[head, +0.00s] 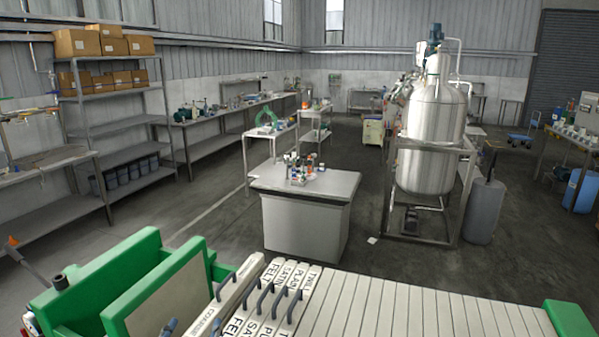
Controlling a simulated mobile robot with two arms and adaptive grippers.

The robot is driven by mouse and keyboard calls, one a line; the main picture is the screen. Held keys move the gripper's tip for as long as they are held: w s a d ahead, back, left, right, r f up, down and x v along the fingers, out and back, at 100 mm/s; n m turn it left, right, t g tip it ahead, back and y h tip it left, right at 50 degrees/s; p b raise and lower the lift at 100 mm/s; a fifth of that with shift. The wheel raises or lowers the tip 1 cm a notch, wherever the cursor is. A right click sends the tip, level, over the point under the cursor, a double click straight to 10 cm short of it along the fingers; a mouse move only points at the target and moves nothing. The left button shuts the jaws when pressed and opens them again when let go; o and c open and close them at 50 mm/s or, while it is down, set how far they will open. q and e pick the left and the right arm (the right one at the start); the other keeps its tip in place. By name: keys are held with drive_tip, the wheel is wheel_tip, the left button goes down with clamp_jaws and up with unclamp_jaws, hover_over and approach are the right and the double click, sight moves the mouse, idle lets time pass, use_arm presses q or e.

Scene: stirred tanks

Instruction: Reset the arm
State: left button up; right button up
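Neither of my grippers can be made out in the head view, so I cannot see their pose or what they hold. Right in front of me, along the bottom edge, is a press-like machine with a green frame (133,262) and a row of white plates (400,308). Several plates at its left end carry dark loop handles and printed labels such as FELT, SATIN and PLAIN.
A grey cabinet (300,226) with small bottles on top stands beyond the machine. A steel stirred tank (430,130) in a frame is to its right, beside a grey cylinder (484,211). Shelves (110,125) with boxes line the left wall. Open floor lies between.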

use_arm(q)
drive_tip(key=s+f+n+g+h, duration=0.1)
drive_tip(key=s+f+n+g, duration=0.1)
drive_tip(key=s+f+g, duration=0.7)
drive_tip(key=s+f+n+g+h, duration=0.1)
drive_tip(key=s+f+g, duration=0.1)
drive_tip(key=s+f, duration=1.2)
drive_tip(key=s+d+f+g+b, duration=0.1)
drive_tip(key=s+f+b, duration=0.25)
drive_tip(key=f, duration=1.05)
drive_tip(key=s+f+g+b, duration=0.15)
drive_tip(key=f+b, duration=0.25)
drive_tip(key=f, duration=1)
drive_tip(key=s+a+f+b, duration=0.1)
drive_tip(key=s+f+b, duration=0.2)
drive_tip(key=s+f, duration=0.6)
drive_tip(key=s+a+f+b, duration=0.2)
drive_tip(key=s+f, duration=0.7)
drive_tip(key=f, duration=0.6)
drive_tip(key=shift+s+g+y+b, duration=0.2)
drive_tip(key=shift+g+y+b, duration=0.1)
drive_tip(key=shift+g+b, duration=0.1)
